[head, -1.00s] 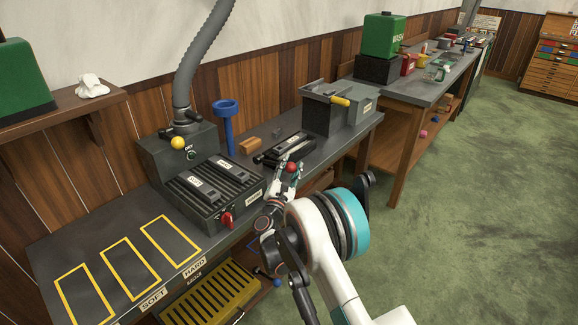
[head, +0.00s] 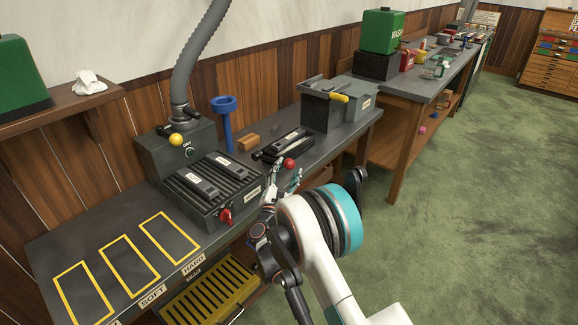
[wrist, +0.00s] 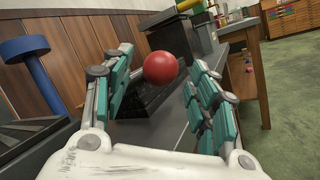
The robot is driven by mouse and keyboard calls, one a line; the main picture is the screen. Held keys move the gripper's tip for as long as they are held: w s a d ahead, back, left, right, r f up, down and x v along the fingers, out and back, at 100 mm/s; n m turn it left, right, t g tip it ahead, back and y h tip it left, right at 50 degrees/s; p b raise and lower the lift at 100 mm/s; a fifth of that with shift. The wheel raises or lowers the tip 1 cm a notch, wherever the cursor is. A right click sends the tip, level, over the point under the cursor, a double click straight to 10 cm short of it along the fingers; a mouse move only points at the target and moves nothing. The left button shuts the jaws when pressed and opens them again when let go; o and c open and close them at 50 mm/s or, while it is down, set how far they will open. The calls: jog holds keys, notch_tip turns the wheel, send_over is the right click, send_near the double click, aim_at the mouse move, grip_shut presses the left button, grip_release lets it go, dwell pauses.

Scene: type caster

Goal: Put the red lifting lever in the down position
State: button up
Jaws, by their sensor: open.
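A round red knob (head: 289,163), which looks like the end of the red lifting lever, shows at the front right of a low black device (head: 283,147) on the bench. My gripper (head: 286,172) is open just in front of the knob, one finger on each side in the picture. In the wrist view the red knob (wrist: 161,67) appears between the spread fingers, near their tips, with a visible gap on both sides. I see no grip on it.
Left of the gripper is a dark machine (head: 170,160) with a red dial (head: 225,215) and yellow knob. A blue funnel stand (head: 225,120) and wooden block (head: 248,141) stand behind. A grey box with yellow handle (head: 341,98) is to the right. The green floor is clear.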

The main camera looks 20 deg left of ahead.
jog(key=v, duration=0.8)
jog(key=shift+s, duration=0.2)
jog(key=shift+d+f, duration=0.1)
